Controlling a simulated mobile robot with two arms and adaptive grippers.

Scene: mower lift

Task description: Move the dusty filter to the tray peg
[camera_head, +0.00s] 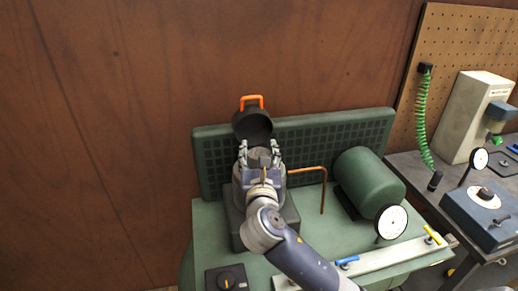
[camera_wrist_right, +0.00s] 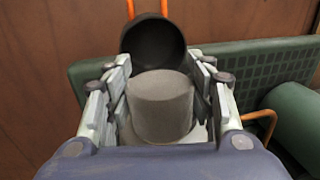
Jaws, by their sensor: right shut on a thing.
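The dusty filter (camera_wrist_right: 160,104) is a grey cylinder, upright between the fingers of my right gripper (camera_wrist_right: 160,88) in the right wrist view. The gripper is shut on its sides. In the head view my right gripper (camera_head: 260,151) is over the round housing on the green machine, and the filter shows only partly behind the fingers. A black round cap (camera_head: 253,126) with an orange handle (camera_head: 251,100) stands tilted open just behind it. The tray peg cannot be made out. My left gripper is not in view.
A green tank (camera_head: 369,183), a copper pipe (camera_head: 323,190) and a white gauge (camera_head: 391,222) stand right of the gripper. A green grille panel (camera_head: 335,139) rises behind. At right, a grey bench (camera_head: 424,180) carries a blue box (camera_head: 482,208) and a beige machine (camera_head: 472,117).

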